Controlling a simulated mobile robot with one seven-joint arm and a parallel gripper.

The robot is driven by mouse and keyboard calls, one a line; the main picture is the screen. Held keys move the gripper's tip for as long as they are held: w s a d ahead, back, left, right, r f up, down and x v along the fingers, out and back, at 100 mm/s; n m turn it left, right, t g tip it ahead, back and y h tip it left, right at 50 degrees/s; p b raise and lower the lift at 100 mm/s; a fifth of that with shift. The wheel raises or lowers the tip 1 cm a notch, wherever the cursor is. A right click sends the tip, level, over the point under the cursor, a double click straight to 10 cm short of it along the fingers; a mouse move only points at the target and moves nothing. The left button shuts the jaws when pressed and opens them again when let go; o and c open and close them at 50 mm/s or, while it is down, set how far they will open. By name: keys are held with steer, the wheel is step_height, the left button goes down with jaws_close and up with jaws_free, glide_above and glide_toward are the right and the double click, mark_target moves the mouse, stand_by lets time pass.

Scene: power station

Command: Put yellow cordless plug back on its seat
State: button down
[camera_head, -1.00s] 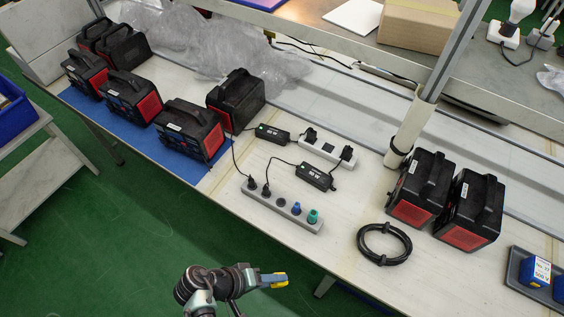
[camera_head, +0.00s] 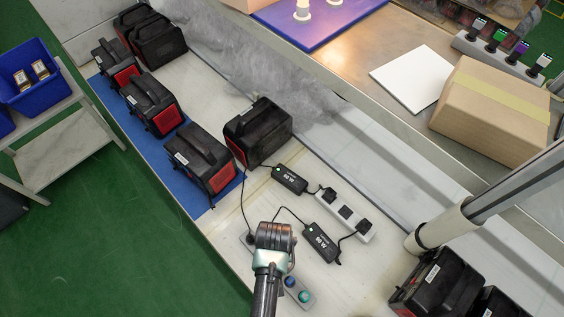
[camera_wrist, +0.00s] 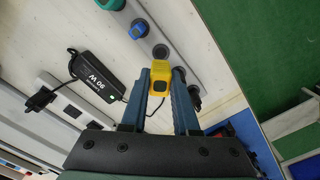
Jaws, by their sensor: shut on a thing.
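The yellow plug (camera_wrist: 160,74) is between the two blue-grey fingers of my gripper (camera_wrist: 160,88) in the wrist view. The fingers are shut on it. I cannot tell whether plug and strip touch. In the head view, my arm end (camera_head: 272,240) is above the strip (camera_head: 311,304) and hides its middle, the fingertips and the yellow plug.
A blue plug (camera_wrist: 138,29) and a teal plug (camera_wrist: 110,4) sit on the strip on one side of the empty seat. A black plug (camera_wrist: 194,92) is on the other side. A black adapter (camera_wrist: 104,82) and a white power strip (camera_head: 345,214) lie nearby.

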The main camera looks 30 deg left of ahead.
steer(key=shift+s+f+b, duration=0.25)
steer(key=shift+f+b, duration=0.5)
step_height(320, 180, down, 4)
steer(key=b, duration=0.4)
steer(key=shift+f, duration=0.5)
stand_by(0.4)
steer(key=c, duration=0.6)
jaws_free()
step_height(320, 180, up, 13)
steer(key=shift+f, duration=0.1)
